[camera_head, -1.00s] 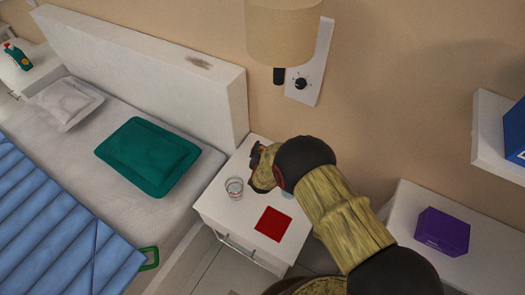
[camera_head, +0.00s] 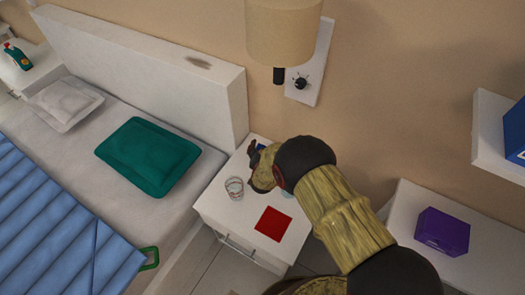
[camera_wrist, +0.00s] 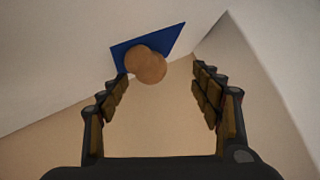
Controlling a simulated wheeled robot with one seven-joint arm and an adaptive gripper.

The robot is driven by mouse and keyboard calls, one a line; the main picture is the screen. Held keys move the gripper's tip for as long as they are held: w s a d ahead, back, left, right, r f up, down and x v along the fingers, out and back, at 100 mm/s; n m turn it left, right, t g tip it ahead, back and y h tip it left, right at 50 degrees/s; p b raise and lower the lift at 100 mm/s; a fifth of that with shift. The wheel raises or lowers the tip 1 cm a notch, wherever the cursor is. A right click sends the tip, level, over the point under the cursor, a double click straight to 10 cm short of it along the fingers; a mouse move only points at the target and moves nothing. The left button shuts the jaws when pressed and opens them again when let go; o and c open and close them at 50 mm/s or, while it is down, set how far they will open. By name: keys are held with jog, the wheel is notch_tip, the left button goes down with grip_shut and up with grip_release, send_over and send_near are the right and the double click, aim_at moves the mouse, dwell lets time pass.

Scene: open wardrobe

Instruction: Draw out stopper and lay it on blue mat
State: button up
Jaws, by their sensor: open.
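The brown cork-like stopper (camera_wrist: 147,65) shows in the wrist view as a short, rounded piece against the blue mat (camera_wrist: 172,37). It appears to lie on the mat, overlapping its near edge in the picture. My gripper (camera_wrist: 160,75) is open, its fingers spread on either side with a gap to the stopper. In the head view my gripper (camera_head: 254,148) is low over the back of the white nightstand, and only a bit of the blue mat (camera_head: 262,147) shows beside it. The stopper cannot be made out there.
A clear glass vessel (camera_head: 234,188) stands at the nightstand's left edge (camera_head: 212,205). A red mat (camera_head: 273,224) lies near its front. A pale blue thing (camera_head: 288,194) is mostly hidden behind my arm. The bed headboard and wall are close by.

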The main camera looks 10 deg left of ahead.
jog(key=shift+r, duration=0.1)
jog(key=s+r+p, duration=0.3)
jog(key=r+p, duration=0.2)
jog(key=r, duration=0.2)
jog(key=shift+s+d+p, duration=0.2)
jog(key=shift+d+p, duration=0.15)
dwell(0.4)
dwell(0.4)
